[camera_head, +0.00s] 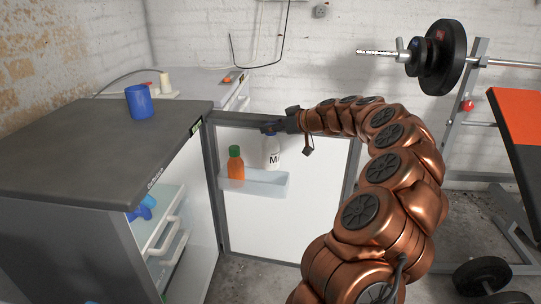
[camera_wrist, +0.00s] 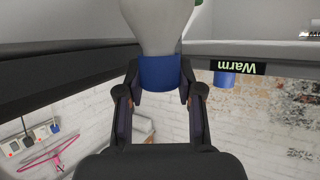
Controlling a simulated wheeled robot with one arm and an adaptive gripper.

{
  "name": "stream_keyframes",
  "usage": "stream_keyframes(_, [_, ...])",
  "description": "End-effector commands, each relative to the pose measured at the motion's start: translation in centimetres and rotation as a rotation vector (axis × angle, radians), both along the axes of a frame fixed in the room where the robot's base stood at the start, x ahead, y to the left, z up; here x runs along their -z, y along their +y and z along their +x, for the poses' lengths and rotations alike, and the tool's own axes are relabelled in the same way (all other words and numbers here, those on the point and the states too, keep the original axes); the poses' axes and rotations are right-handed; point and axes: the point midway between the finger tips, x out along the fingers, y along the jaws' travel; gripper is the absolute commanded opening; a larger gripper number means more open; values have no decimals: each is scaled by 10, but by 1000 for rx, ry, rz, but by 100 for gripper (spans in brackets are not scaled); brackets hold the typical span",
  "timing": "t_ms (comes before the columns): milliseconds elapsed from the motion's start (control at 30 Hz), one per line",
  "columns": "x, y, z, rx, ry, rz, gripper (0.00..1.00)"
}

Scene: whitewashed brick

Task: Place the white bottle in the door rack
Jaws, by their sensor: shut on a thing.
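The white bottle (camera_head: 273,154) is upright with a blue cap and dark lettering. My gripper (camera_head: 270,130) is shut on its cap from above. The wrist view shows the blue cap (camera_wrist: 159,73) between my two fingers (camera_wrist: 159,92), with the pale bottle body (camera_wrist: 160,22) beyond it. The door rack (camera_head: 262,186) is a pale, translucent bin on the inside of the open fridge door. The bottle is over the rack's right part. Its base is at the height of the rack's rim, and I cannot tell whether it touches the rack.
An orange bottle (camera_head: 236,167) with a green cap stands in the rack's left part. The open fridge (camera_head: 95,245) is at left, with a blue cup (camera_head: 139,101) on its dark top. The door's top edge (camera_head: 240,124) is close to my gripper. A weight bench (camera_head: 520,125) stands at right.

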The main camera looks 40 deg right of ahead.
Motion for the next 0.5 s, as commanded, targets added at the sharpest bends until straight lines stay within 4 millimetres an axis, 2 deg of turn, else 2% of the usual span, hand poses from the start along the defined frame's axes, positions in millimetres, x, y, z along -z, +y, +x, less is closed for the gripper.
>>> stream_keyframes(33, [14,1,0,-1,3,4,0])
stream_keyframes(200, [40,0,-1,0,2,4,0])
stream_keyframes(500, [58,0,0,0,-1,1,0])
